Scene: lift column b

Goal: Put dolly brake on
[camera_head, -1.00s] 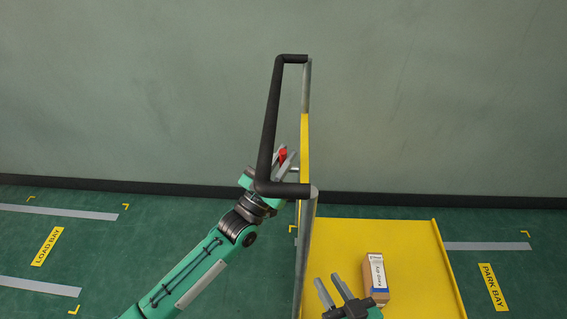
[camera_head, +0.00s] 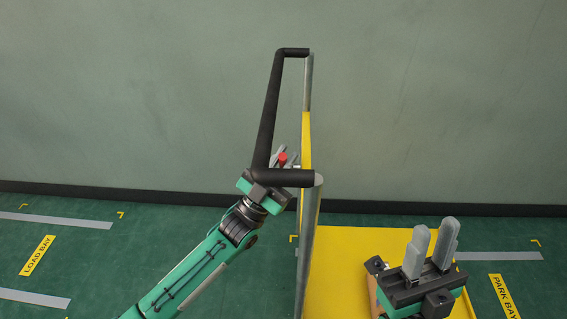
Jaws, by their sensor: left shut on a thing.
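The dolly has a yellow deck (camera_head: 335,262) and an upright frame with a black handle (camera_head: 268,112). A small red-tipped part (camera_head: 282,159), which looks like the brake lever, shows through the handle frame beside the yellow panel. My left gripper (camera_head: 285,156) is shut on this red part, with its fingers partly hidden behind the handle's lower bar. My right gripper (camera_head: 434,228) is over the right of the deck, fingers up, with a gap between them and nothing seen in it. The lever's base is hidden.
A cardboard box (camera_head: 373,292) on the deck is mostly hidden behind my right gripper. Floor signs read LOAD BAY (camera_head: 38,255) at left and PARK BAY (camera_head: 505,297) at right. A grey-green wall (camera_head: 130,100) stands behind. The left floor is clear.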

